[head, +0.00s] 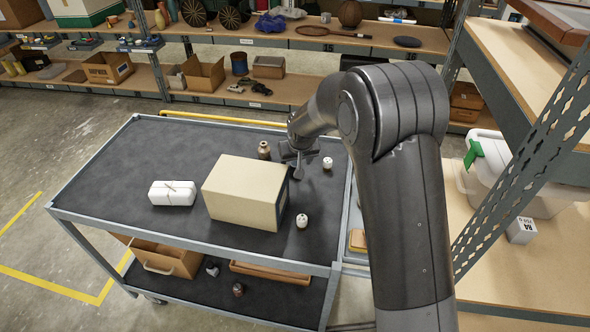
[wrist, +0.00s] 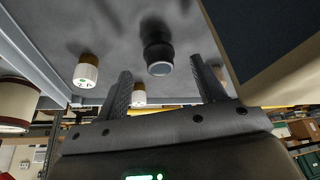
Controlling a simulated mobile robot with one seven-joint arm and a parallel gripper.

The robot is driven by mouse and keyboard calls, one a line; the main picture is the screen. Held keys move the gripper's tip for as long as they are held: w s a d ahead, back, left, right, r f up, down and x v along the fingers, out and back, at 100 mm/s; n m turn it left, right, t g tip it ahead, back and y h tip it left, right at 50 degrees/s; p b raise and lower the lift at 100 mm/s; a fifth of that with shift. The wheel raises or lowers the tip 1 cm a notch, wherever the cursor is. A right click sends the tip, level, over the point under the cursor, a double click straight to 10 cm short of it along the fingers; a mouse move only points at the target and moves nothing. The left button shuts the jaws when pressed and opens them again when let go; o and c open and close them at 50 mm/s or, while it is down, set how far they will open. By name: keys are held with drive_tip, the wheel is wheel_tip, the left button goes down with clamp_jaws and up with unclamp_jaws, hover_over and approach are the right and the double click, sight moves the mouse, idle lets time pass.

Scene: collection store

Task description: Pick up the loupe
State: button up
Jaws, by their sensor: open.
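A small dark, waisted object with a pale round end, which looks like the loupe (wrist: 156,42), stands on the cart top in the wrist view. It appears in the gap between the two fingers of my gripper (wrist: 160,67), which is open and empty. I cannot tell how far beyond the fingertips it is. In the head view my gripper (head: 298,160) is low over the cart's dark top (head: 155,143), behind the cream box. I cannot make out the loupe there; my gripper and arm may hide it.
The cream box (head: 240,192) stands close to my gripper; its dark side (wrist: 255,35) fills the wrist view's upper right. A brown bottle (head: 264,150) and small white-and-brown pieces (head: 327,163) (head: 302,221) stand nearby. A white tied packet (head: 172,193) lies left. Shelving (head: 535,150) stands right.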

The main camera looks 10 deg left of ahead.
sight(295, 164)
drive_tip(key=x, duration=0.4)
drive_tip(key=shift+w, duration=0.1)
drive_tip(key=c, duration=1.1)
